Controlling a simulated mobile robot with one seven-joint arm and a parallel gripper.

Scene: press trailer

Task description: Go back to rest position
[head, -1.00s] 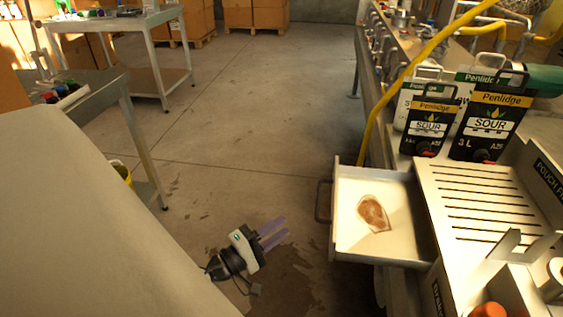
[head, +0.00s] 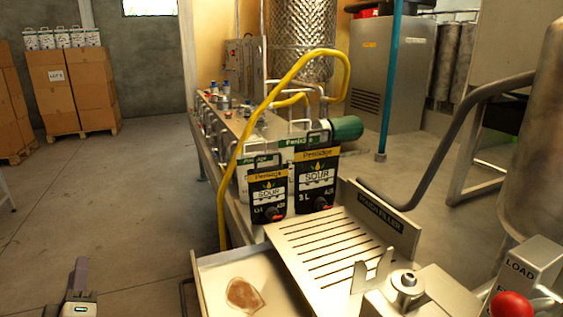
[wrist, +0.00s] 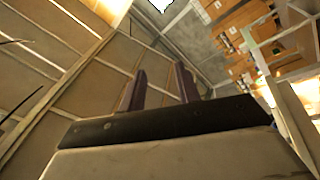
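My gripper (head: 79,268) shows at the bottom left edge of the head view, its dark purplish fingers pointing up the picture. In the wrist view its two fingers (wrist: 160,80) stand apart with nothing between them, so it is open and empty. It is to the left of the open drawer (head: 212,272) and touches nothing that I can see. A flat pouch (head: 243,295) with brown contents lies in the drawer. Most of my arm is out of the head view.
Two black Penlidge SOUR pouches (head: 268,196) (head: 317,184) stand behind the slotted drain tray (head: 325,248). A yellow hose (head: 236,165) arches over the bench. A red button (head: 511,306) is at lower right. Pallets of cartons (head: 68,88) stand far back; the floor at left is clear.

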